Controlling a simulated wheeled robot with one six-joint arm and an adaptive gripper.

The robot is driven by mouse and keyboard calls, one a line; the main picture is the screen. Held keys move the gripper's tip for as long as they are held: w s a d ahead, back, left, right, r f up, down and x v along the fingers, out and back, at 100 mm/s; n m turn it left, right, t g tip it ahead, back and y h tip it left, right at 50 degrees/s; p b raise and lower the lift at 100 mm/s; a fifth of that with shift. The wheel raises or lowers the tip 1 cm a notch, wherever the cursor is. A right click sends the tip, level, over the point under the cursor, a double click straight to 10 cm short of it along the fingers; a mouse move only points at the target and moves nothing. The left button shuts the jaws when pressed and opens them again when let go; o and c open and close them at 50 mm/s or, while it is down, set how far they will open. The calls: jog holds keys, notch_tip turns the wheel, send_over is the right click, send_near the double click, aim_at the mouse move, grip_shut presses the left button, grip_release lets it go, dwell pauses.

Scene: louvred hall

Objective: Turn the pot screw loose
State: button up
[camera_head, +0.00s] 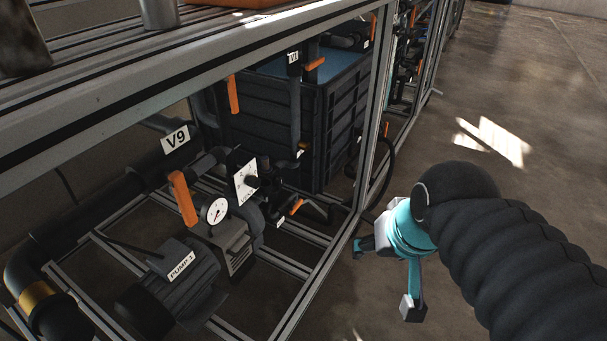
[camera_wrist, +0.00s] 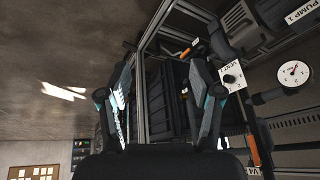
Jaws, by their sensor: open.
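I cannot make out for certain which part is the pot screw. A black knob (camera_head: 253,181) on a white labelled plate (camera_head: 242,189) stands behind the pressure gauge, within the frame. The knob also shows in the wrist view (camera_wrist: 229,78), right of my fingers. My gripper (camera_head: 388,276) is open and empty, outside the frame to the right of its front post, and apart from the knob. In the wrist view, my gripper (camera_wrist: 162,75) shows both fingers spread, with nothing between them.
A metal frame post (camera_head: 371,105) stands between my gripper and the pipework. Pump 1 (camera_head: 176,279), the gauge (camera_head: 217,210), an orange lever (camera_head: 183,198) and a dark crate (camera_head: 270,125) crowd the frame. The floor (camera_head: 480,110) to the right is clear.

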jog(key=w+a+f+m+g+y+p, duration=0.1)
jog(key=w+a+f+m+y, duration=0.1)
jog(key=w+a+m+y, duration=0.45)
jog(key=w+a+f+m+g+y, duration=0.1)
jog(key=w+a+f+m+g, duration=0.2)
jog(key=w, duration=0.6)
jog(key=w+a+f+m+y+p, duration=0.1)
jog(key=w+a+f+m+y, duration=0.1)
jog(key=w+a+m+y, duration=0.35)
jog(key=w+d+f+m+t+y, duration=0.1)
jog(key=w+f+m+t, duration=0.1)
jog(key=w+f+m, duration=0.4)
jog(key=w+d+f+m+t, duration=0.1)
jog(key=w+f+m, duration=0.15)
jog(key=w, duration=0.55)
jog(key=m+t, duration=0.6)
jog(key=m, duration=0.3)
send_near(282, 184)
jog(key=x, duration=0.7)
jog(key=shift+a, duration=0.3)
jog(key=shift+m+b+x, duration=0.25)
jog(key=shift+b+x, duration=0.3)
jog(key=shift+x, duration=0.55)
jog(key=shift+w+r, duration=0.1)
jog(key=shift+r, duration=0.05)
